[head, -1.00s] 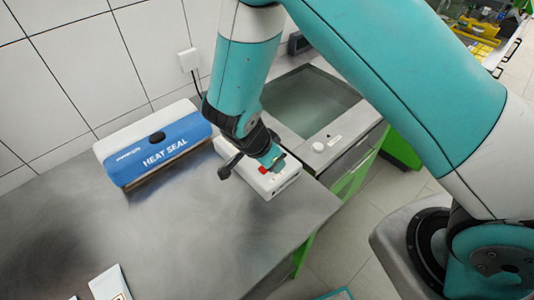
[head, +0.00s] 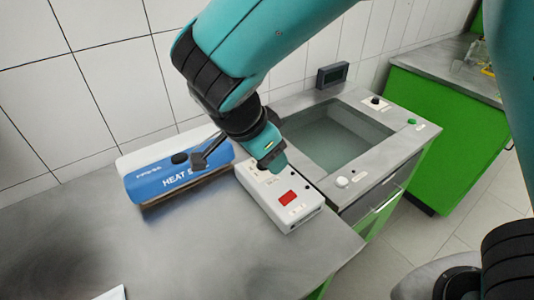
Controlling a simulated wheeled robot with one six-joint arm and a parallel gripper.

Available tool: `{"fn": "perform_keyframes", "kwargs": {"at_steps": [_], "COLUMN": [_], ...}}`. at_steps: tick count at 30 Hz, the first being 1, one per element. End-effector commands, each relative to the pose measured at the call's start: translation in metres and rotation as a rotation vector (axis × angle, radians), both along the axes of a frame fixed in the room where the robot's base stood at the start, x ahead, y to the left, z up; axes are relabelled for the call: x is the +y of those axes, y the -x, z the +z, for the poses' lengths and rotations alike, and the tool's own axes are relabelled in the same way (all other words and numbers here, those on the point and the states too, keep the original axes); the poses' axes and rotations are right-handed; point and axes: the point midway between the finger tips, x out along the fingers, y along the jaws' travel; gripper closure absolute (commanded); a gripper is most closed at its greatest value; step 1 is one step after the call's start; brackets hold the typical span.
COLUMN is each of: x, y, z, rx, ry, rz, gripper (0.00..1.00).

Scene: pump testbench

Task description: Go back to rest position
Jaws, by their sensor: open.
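My gripper (head: 275,165) hangs from the teal arm in the upper middle of the head view. It appears above the white box with a red display (head: 288,208), covering part of that box's rear end. The jaws are open, and I see nothing held between them. Whether the gripper touches the box cannot be told from this view.
A blue and white heat sealer (head: 165,183) stands on the grey table (head: 70,240) against the tiled wall. A sunken basin (head: 335,138) with knobs lies to the right. A green cabinet (head: 435,130) stands farther right. The table's front left is mostly bare.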

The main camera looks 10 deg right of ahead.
Motion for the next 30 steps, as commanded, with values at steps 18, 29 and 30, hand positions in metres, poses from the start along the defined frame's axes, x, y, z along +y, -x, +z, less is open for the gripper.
{"fn": "perform_keyframes", "kwargs": {"at_steps": [18,29,30], "x": [-0.011,-0.06,-0.061], "y": [0.005,0.093,0.106], "z": [0.011,0.07,0.075], "rx": [0.07,0.288,0.274], "ry": [-0.04,-0.353,-0.372], "rz": [0.112,1.195,1.318], "gripper": [0.47,0.47,0.47]}}
